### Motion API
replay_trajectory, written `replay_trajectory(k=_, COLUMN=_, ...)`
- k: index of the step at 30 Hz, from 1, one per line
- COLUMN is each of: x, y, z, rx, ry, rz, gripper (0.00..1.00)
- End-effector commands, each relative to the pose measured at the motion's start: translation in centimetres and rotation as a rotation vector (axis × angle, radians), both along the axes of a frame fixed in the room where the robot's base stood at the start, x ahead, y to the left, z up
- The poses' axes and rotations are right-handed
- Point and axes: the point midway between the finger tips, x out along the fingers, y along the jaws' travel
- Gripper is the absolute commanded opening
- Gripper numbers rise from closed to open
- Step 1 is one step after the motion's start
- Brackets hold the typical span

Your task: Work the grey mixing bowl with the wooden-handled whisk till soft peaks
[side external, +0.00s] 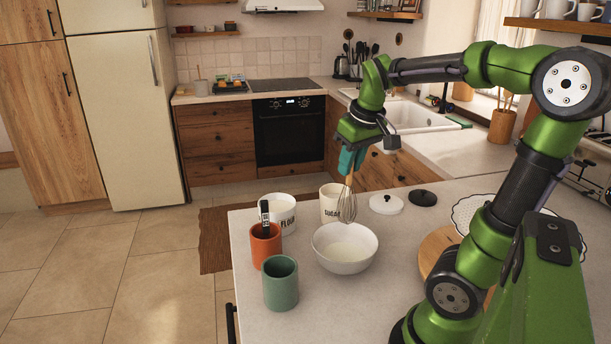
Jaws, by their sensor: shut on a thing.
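The mixing bowl (345,264) stands on the pale counter; it looks off-white here more than grey. Some pale content (345,250) lies in its bottom. My gripper (351,161), with teal fingers, is above the bowl's far side and shut on the whisk (347,206) by its handle. A little of the wooden handle shows below the fingers. The whisk hangs wires down, slightly tilted. Its wire end overlaps the bowl's far rim in the picture; I cannot tell whether it is above the bowl or just behind the rim.
A flour canister (281,215) and a sugar canister (331,201) stand behind the bowl. An orange cup (266,247) holding a dark-handled tool and a green cup (281,284) stand left. A white lid (386,204) and a black lid (423,198) lie behind right. A round wooden board (436,250) lies right.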

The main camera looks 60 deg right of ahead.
Motion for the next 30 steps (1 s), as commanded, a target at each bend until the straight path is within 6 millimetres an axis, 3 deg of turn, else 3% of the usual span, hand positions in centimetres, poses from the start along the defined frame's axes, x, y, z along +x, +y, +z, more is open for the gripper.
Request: replay_trajectory(k=30, x=0.0, y=0.0, z=-9.9, rx=0.0, ry=0.001, rz=-0.002, gripper=0.0)
